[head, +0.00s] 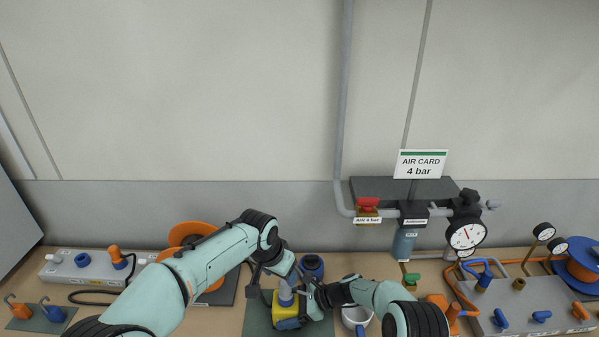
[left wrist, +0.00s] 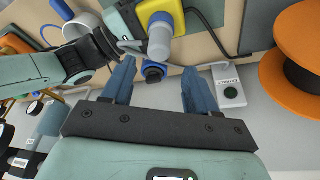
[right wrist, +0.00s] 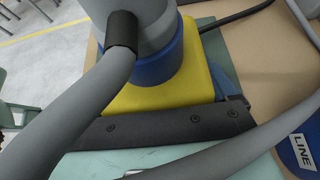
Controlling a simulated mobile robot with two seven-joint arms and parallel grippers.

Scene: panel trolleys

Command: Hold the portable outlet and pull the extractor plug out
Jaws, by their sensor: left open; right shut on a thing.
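The portable outlet (head: 287,323) is a yellow box with a blue socket collar, on a dark green mat at the front middle. The grey extractor plug (head: 286,298) stands upright in the collar; it also shows in the left wrist view (left wrist: 160,38). My right gripper (head: 309,298) is shut on the outlet from the right. The right wrist view shows the yellow body (right wrist: 190,80), the plug seated above it and a thick grey cable. My left gripper (left wrist: 158,66) is open and empty, close to the plug, which lies beyond its fingertips rather than between them.
A blue round item (head: 311,264) stands just behind the outlet. A white mug (head: 354,316) stands right of it. An orange cable reel (head: 193,240) and a grey socket strip (head: 92,268) lie left. Air fittings and a gauge (head: 466,236) are at right. A black cable crosses the bench.

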